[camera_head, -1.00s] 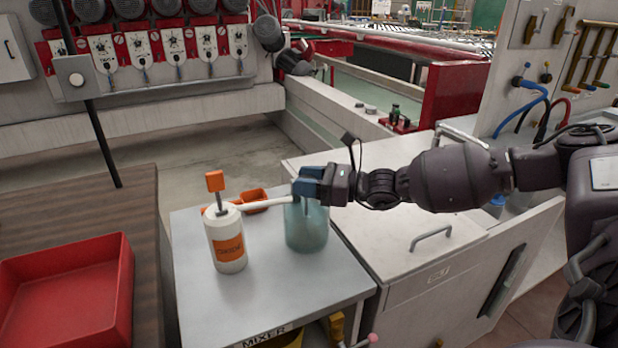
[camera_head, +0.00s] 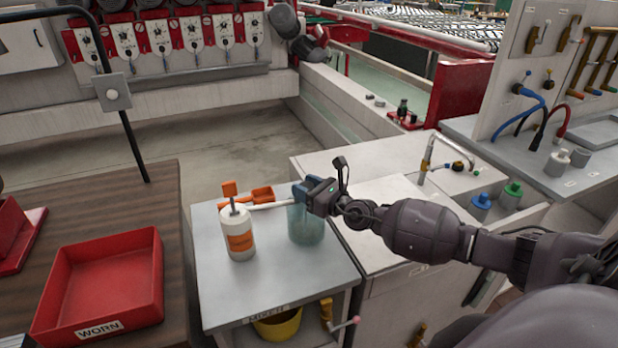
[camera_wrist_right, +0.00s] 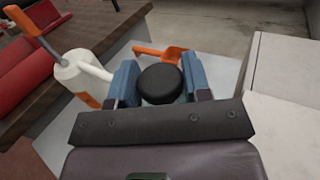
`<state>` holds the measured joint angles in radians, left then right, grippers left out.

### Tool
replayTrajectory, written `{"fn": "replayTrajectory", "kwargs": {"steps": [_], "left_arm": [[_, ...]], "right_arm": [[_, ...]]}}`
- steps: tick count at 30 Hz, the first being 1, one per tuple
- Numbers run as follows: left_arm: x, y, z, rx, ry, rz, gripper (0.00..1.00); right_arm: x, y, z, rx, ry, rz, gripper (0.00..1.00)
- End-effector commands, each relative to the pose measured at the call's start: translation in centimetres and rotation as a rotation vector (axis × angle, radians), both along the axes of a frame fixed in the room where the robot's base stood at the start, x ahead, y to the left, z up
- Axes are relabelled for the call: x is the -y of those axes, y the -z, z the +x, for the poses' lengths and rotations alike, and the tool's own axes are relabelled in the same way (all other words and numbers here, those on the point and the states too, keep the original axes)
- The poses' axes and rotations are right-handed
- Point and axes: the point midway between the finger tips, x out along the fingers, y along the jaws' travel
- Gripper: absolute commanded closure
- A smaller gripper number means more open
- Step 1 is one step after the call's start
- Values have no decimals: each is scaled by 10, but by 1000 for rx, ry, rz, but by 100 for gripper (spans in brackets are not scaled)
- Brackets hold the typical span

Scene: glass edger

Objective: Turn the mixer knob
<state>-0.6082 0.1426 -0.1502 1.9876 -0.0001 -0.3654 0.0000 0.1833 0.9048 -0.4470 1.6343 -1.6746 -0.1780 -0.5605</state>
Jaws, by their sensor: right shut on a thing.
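A black round knob (camera_wrist_right: 160,84) shows in the right wrist view between the two blue fingers of my right gripper (camera_wrist_right: 158,82). I take it for the mixer knob. In the head view my right gripper (camera_head: 303,192) is at the top of a bluish translucent jar (camera_head: 306,228), and its fingers hide the knob there. The jar stands on a grey table (camera_head: 225,300) with a MIXER label on its front edge. The gripper is shut on the knob. Which way the knob is turned cannot be told. My left gripper is not in view.
A white pump bottle (camera_head: 238,236) with an orange label stands left of the jar, its spout close to my fingers. An orange scoop (camera_head: 262,194) lies behind. A red WORN tray (camera_head: 100,280) sits on the wooden bench at left. A white cabinet (camera_head: 385,215) adjoins at right.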

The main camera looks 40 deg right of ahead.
Motion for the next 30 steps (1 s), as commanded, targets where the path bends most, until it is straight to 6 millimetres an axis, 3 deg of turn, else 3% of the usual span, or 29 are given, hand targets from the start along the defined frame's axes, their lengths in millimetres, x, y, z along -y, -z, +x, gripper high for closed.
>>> {"fn": "replayTrajectory", "kwargs": {"steps": [3, 12, 30], "left_arm": [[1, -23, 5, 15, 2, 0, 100], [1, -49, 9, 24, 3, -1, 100], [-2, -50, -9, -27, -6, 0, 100]], "right_arm": [[-1, -3, -1, -3, 48, 10, 79], [-1, -1, -1, -5, 169, 4, 79], [-2, 1, 0, -4, 497, 4, 79]]}}
